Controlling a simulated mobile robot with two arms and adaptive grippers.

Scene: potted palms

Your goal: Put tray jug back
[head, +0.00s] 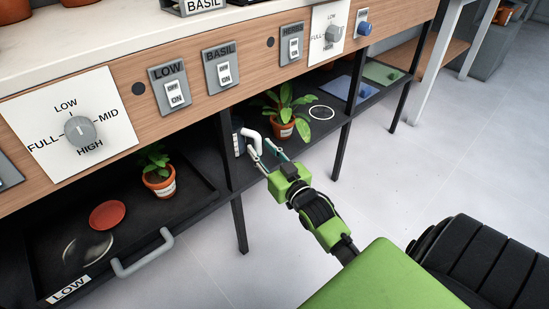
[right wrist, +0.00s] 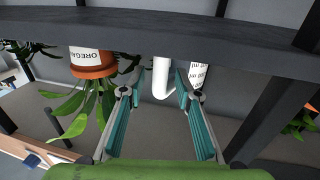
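The jug (head: 238,137) stands on the dark lower shelf, partly behind a black post; its body looks dark blue with white marking, and its white handle (head: 253,141) points right. In the right wrist view, upside down, the jug's white marked side (right wrist: 198,75) and its handle (right wrist: 161,78) show. My right gripper (head: 260,148) is open, its fingers reaching towards the handle. In the wrist view the handle shows between the spread fingers (right wrist: 155,92); contact cannot be told. A black tray (head: 195,222) labelled LOW, with a grey handle, lies at the left. My left gripper is not in view.
A potted plant (head: 158,175) and a red saucer (head: 108,214) are on the tray. Another potted plant (head: 284,118) stands close right of the jug, near a white ring (head: 321,112). Blue (head: 349,88) and green (head: 382,72) mats lie farther right. Posts and the counter confine the shelf.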

